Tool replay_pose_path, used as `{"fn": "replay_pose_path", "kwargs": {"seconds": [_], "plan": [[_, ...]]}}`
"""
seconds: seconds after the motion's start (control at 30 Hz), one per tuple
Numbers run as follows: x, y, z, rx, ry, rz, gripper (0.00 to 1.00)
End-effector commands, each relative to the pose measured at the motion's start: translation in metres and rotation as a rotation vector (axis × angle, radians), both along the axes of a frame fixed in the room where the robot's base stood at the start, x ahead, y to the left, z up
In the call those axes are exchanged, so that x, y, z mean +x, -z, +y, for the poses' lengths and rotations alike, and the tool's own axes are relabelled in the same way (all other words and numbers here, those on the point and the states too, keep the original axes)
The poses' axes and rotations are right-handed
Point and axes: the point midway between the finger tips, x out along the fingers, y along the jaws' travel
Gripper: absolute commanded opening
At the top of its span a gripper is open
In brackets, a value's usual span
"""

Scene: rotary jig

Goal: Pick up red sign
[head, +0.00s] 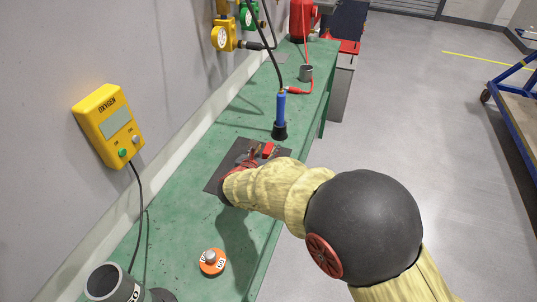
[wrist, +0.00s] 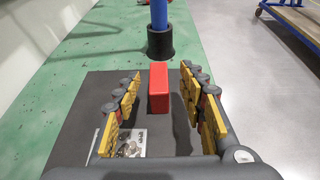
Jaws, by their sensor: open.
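The red sign (wrist: 159,88) shows in the wrist view as an upright red block on a dark mat (wrist: 90,85). It stands ahead of and between the two yellow-padded fingers of my gripper (wrist: 158,103), which are open and spread to either side, with a gap on each side of the block. In the head view the red sign (head: 269,150) is partly visible beyond my gripper (head: 256,155), on the dark mat (head: 222,171) on the green bench. My arm hides part of the mat there.
A blue-handled tool in a black holder (head: 280,131) stands just beyond the red sign. A small printed card (wrist: 130,143) lies on the mat. An orange disc (head: 212,262) and grey cup (head: 108,283) are nearer on the bench (head: 185,225). A yellow oxygen meter (head: 107,124) hangs on the wall.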

Motion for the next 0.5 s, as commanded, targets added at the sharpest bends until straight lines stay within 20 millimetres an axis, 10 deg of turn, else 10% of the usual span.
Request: {"fn": "replay_pose_path", "kwargs": {"seconds": [0.5], "plan": [[0.026,0.013,-0.007,-0.001,-0.001,0.002,0.37]]}}
